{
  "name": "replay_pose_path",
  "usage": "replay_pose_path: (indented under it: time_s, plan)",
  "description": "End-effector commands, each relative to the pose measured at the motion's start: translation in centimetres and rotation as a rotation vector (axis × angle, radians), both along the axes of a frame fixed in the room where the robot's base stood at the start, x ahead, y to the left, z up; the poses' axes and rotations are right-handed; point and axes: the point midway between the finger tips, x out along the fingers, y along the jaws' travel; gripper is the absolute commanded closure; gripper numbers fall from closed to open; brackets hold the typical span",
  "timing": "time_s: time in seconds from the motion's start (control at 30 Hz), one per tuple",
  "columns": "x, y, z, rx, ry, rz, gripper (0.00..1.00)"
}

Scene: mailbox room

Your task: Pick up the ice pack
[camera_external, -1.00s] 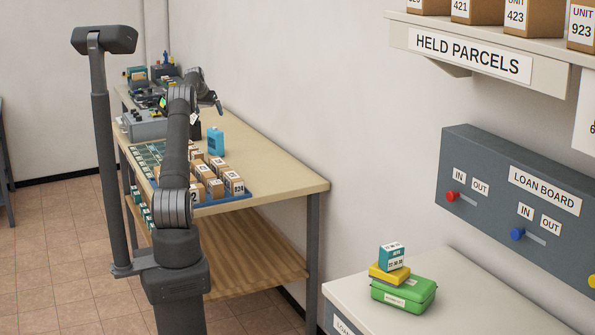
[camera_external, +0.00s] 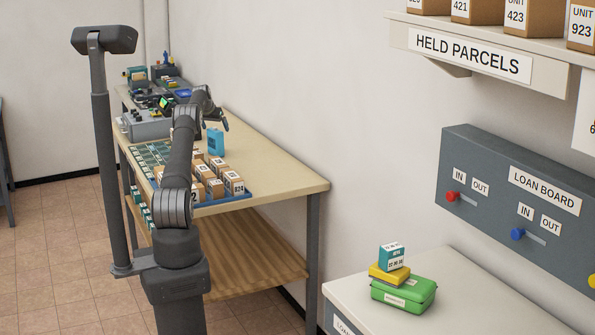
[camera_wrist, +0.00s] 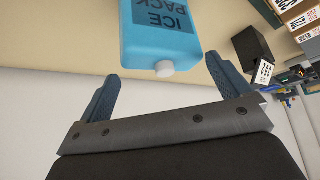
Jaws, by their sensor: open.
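The ice pack is a light blue bottle-shaped block (camera_external: 215,141) standing on the wooden table, behind the tray of small boxes. In the wrist view the ice pack (camera_wrist: 158,32) is at the top, with dark lettering and a white cap. My gripper (camera_external: 219,119) is above the table, close to the top of the ice pack in the external view. In the wrist view my gripper (camera_wrist: 160,75) is open, its two blue fingers apart. The cap lies between the fingertips in the picture; I cannot tell how much gap is left. Nothing is held.
Several numbered boxes (camera_external: 216,188) sit on a blue tray in front of the ice pack. A grey machine (camera_external: 146,125) and other items crowd the table's far end. The wall runs along the right side. The table's right part (camera_external: 285,180) is clear.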

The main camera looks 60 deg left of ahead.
Motion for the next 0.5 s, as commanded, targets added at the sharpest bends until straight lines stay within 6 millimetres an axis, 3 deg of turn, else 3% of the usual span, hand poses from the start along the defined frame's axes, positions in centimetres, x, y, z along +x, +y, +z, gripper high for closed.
replay_pose_path:
  time_s: [0.17,0.5]
  plan:
    - [0.01,0.00,0.05,0.000,0.000,0.000,0.06]
    - [-0.01,-0.03,-0.07,-0.002,0.001,-0.001,0.70]
